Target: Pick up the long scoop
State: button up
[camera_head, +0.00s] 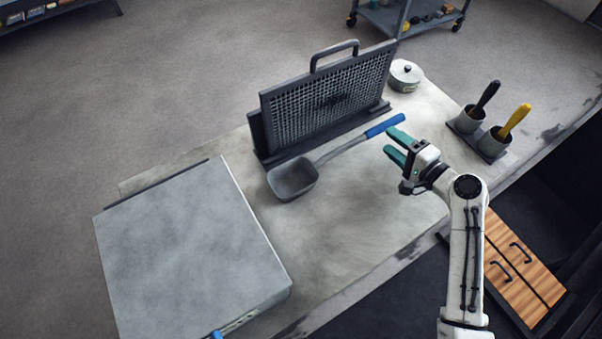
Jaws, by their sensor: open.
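The long scoop (293,179) lies on the grey bench top (340,235). It has a dark grey square bowl at the left, a grey shaft, and a blue grip (385,125) at its upper right end. My gripper (391,146) has green fingertips that are apart, with nothing visible between them. It is just below and right of the blue grip, with the upper fingertip close to it. I cannot tell whether they touch or how high the gripper is above the bench.
A dark mesh panel with a handle (328,96) stands in a base right behind the scoop. A lidded pot (405,75) and two cups with black-handled and yellow-handled tools (497,138) stand at the right. A large grey box (190,245) fills the left. Bench space before the scoop is clear.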

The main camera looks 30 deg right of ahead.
aim_at(381, 131)
jog(key=shift+d+p+x, duration=0.1)
jog(key=shift+p+x, duration=0.2)
jog(key=shift+x, duration=1.25)
jog(key=shift+d+p+x, duration=0.15)
jog(key=shift+p+x, duration=0.15)
jog(key=shift+x, duration=1.25)
jog(key=shift+r, duration=0.15)
grip_shut()
